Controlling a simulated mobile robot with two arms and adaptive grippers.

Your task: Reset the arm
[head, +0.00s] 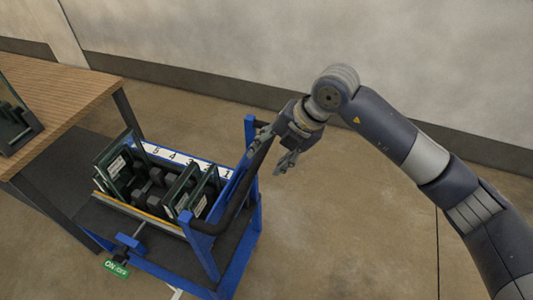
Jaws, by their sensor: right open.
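My right arm comes in from the right edge and bends down at the elbow. My right gripper (288,160) is open and empty. It is at the right side of the blue cart (252,215), close to the cart's dark handle (228,205). I cannot tell whether it touches the cart. My left gripper is not in view.
The blue cart holds a rack with dark panels (114,165) and a white strip numbered 1 to 5 (185,160). A green ON/OFF label (116,268) is at its front. A wooden table (62,95) stands left. The floor to the right is clear; a wall runs behind.

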